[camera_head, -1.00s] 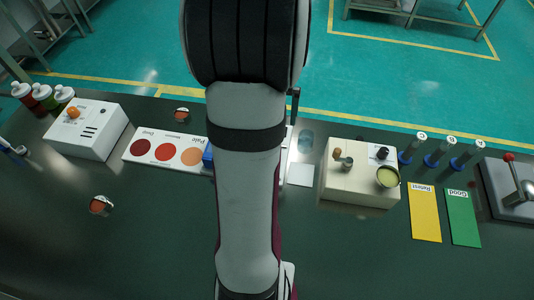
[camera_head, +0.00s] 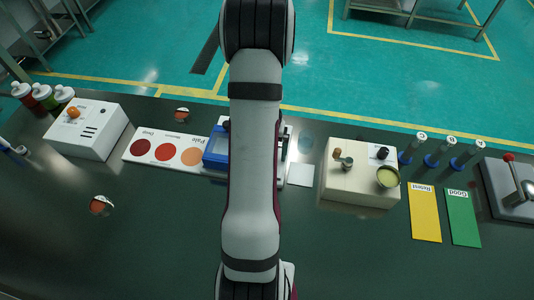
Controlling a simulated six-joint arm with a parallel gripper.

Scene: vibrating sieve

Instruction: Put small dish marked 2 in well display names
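Two small round dishes with orange-red content show on the dark table: one (camera_head: 101,205) at the left front, and one (camera_head: 182,115) behind the colour card. I cannot read a number on either. A white card (camera_head: 128,154) carries deep red, red and pale orange circles, with upside-down labels that seem to read Deep, Medium and Pale. No well display can be made out clearly. A blue tray-like thing (camera_head: 214,152) is partly hidden by my arm. My gripper is not in view; my arm rises through the middle of the picture.
A white box with an orange knob (camera_head: 88,130) and several bottles (camera_head: 42,96) stand at left. At right are a cream box (camera_head: 350,185), several tubes (camera_head: 436,155), yellow (camera_head: 425,215) and green (camera_head: 462,218) cards, and a grey lever device (camera_head: 505,190). The front table is largely clear.

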